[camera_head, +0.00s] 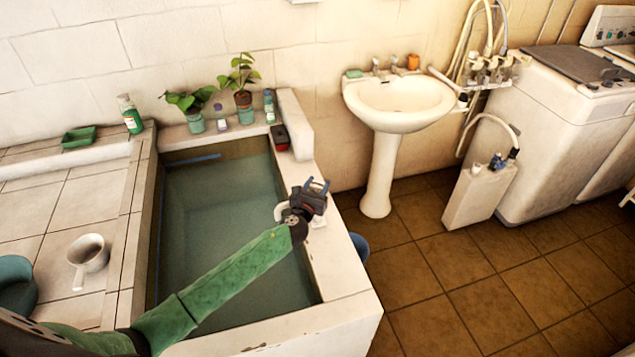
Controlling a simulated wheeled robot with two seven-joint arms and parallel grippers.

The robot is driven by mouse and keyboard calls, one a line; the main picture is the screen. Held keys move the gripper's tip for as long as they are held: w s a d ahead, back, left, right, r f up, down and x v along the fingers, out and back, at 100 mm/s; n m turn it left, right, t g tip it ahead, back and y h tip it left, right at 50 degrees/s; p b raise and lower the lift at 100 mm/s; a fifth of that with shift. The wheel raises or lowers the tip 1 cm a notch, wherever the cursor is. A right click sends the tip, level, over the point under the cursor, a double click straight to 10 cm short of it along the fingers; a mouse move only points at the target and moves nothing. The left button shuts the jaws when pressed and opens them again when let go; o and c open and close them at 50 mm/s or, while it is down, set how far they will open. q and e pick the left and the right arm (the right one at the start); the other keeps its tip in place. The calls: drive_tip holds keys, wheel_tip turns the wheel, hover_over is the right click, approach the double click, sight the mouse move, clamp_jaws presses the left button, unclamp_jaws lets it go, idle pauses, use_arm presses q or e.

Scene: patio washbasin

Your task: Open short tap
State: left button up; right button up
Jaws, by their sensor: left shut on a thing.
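A low white post (480,195) stands on the floor at the right, with a small dark and blue tap (498,162) at its top. A group of taller wall taps (492,72) with hoses is above and behind it. I cannot tell from the picture which tap is the short one. My left gripper (318,185) is over the right rim of the water basin, well to the left of the post and apart from all these taps. My right gripper is out of view.
The filled basin (335,290) lies under my left arm. A white pedestal sink (400,105) stands between it and the post. Washing machines (570,125) are at the right. Potted plants (243,98) line the basin's back ledge. The brown tiled floor (440,270) in front is clear.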

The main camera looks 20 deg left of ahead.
use_arm(q)
drive_tip(key=n+y, duration=0.2)
drive_tip(key=y, duration=0.1)
drive_tip(key=shift+d, duration=0.15)
drive_tip(key=n+y, duration=0.1)
drive_tip(key=y, duration=0.1)
drive_tip(key=shift+f+n+g+y, duration=0.1)
drive_tip(key=shift+n+g+y, duration=0.2)
drive_tip(key=shift+n+y, duration=0.1)
drive_tip(key=n+g+y, duration=0.2)
drive_tip(key=n+y, duration=0.1)
drive_tip(key=y, duration=0.2)
drive_tip(key=shift+n+g+y, duration=0.3)
drive_tip(key=shift+n+y, duration=0.1)
drive_tip(key=shift+n, duration=0.1)
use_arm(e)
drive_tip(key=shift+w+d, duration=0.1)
use_arm(q)
drive_tip(key=o, duration=1)
